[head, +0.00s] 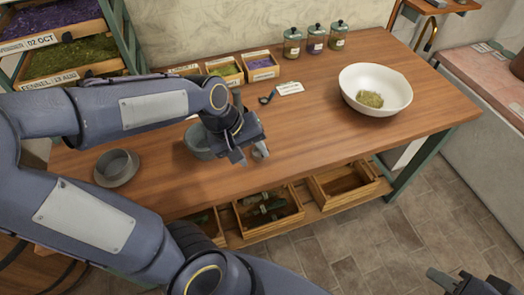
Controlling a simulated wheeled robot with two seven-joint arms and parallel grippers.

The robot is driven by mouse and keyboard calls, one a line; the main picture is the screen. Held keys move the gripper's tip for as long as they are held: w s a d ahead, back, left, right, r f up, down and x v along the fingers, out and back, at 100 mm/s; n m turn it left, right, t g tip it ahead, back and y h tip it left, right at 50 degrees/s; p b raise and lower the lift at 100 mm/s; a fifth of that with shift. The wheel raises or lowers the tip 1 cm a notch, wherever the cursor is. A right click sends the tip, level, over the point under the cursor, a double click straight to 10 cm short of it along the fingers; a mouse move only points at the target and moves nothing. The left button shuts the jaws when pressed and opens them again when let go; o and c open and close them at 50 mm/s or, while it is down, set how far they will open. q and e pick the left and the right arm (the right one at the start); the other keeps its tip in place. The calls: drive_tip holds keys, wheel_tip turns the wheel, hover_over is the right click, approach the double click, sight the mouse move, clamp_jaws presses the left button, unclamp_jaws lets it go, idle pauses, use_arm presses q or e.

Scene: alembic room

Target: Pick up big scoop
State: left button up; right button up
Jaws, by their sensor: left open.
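I cannot single out the big scoop for certain. Several dark green tools, too small to identify, lie in an open wooden box (290,215) on the shelf under the table. My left gripper (251,155) is open and empty, fingers pointing down above the front middle of the wooden table (330,140), just right of a grey pot (197,143) that my arm partly hides. My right gripper (458,284) shows only in part at the bottom right, over the floor, far from the boxes; its jaw opening is unclear.
A white bowl (395,88) with green herbs stands at the right. Three lidded jars (315,40) and small herb boxes (262,66) line the back. A dark tool (267,99) lies beside a label. A grey dish (117,167) stands at left. The table's centre right is clear.

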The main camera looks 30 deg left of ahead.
use_arm(q)
drive_tip(key=w+f+n+y, duration=0.1)
drive_tip(key=w+f, duration=0.2)
drive_tip(key=f, duration=0.1)
drive_tip(key=w+a+f+n+g, duration=0.1)
drive_tip(key=w+f+n, duration=0.1)
drive_tip(key=w+f, duration=0.1)
drive_tip(key=w+f+n+y, duration=0.1)
drive_tip(key=w+f, duration=0.2)
drive_tip(key=f, duration=0.3)
drive_tip(key=shift+a+n+g+y, duration=0.2)
drive_tip(key=shift+n+g+y, duration=0.1)
drive_tip(key=shift+g, duration=0.1)
drive_tip(key=shift+c, duration=0.3)
clamp_jaws()
